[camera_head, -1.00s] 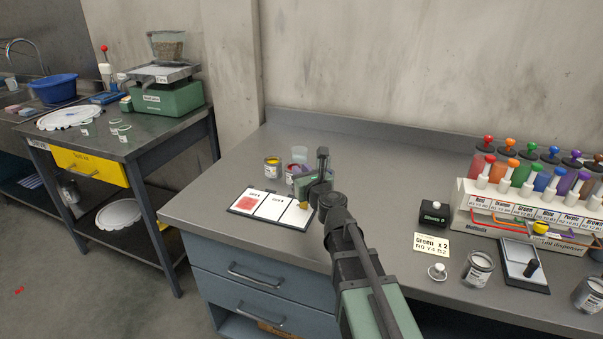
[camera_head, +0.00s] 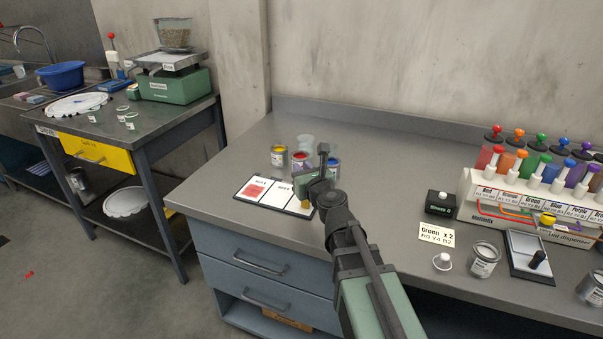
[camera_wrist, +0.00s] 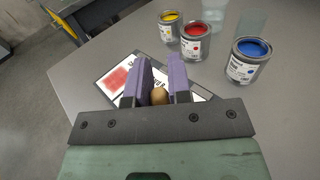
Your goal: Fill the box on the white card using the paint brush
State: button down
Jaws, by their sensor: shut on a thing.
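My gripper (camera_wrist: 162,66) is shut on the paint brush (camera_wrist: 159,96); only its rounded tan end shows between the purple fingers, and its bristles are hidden. In the head view, my gripper (camera_head: 297,182) is over the right part of a dark board (camera_head: 241,199). The board holds two white cards side by side. The left card (camera_head: 254,190) has a red-painted square. The right card (camera_head: 279,196) is partly covered by my gripper, so its box cannot be made out. Whether the brush touches the card cannot be told.
Open cans of yellow (camera_wrist: 169,30), red (camera_wrist: 195,42) and blue (camera_wrist: 248,62) paint stand just behind the board, with clear cups near them. A tint dispenser (camera_head: 530,212), a "Green x 2" note (camera_head: 436,234) and more cans are at right. The bench's middle back is clear.

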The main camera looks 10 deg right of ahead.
jog(key=w+r+p, duration=0.4)
jog(key=r+p, duration=0.3)
jog(key=r, duration=0.1)
jog(key=shift+w+d, duration=0.15)
jog(key=shift+w, duration=0.05)
dwell(3.4)
dwell(0.7)
